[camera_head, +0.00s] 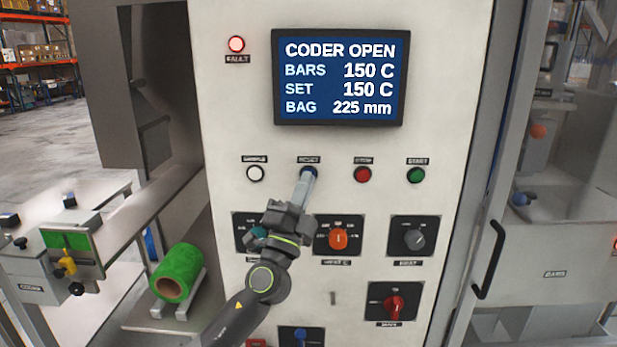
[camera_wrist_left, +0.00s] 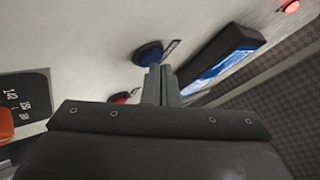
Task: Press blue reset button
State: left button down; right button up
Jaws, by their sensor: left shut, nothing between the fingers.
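The blue reset button (camera_head: 309,171) is on the white control panel (camera_head: 240,120), under a label reading RESET, between a white button and a red one. My left gripper (camera_head: 308,178) is shut and empty, its fingertips at the button's lower edge and hiding part of it. In the left wrist view the blue button (camera_wrist_left: 148,53) shows just beyond the shut fingertips (camera_wrist_left: 160,70). I cannot tell whether they touch it. My right gripper is not in view.
A white button (camera_head: 255,173), a red button (camera_head: 363,174) and a green button (camera_head: 416,175) share the row. A screen (camera_head: 340,78) above reads CODER OPEN. The fault lamp (camera_head: 236,44) glows red. An orange knob (camera_head: 338,239) sits below.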

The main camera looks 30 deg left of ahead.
pick_arm(q)
jog(key=shift+w+a, duration=0.1)
jog(key=shift+w, duration=0.05)
dwell(0.5)
jog(key=shift+s+d, duration=0.45)
jog(key=shift+s, duration=0.3)
jog(key=s+d, duration=0.1)
jog(key=s+p, duration=0.1)
jog(key=s+d, duration=0.1)
jog(key=s, duration=0.1)
jog(key=shift+s+d+p, duration=0.1)
jog(key=shift+d+p, duration=0.2)
dwell(0.6)
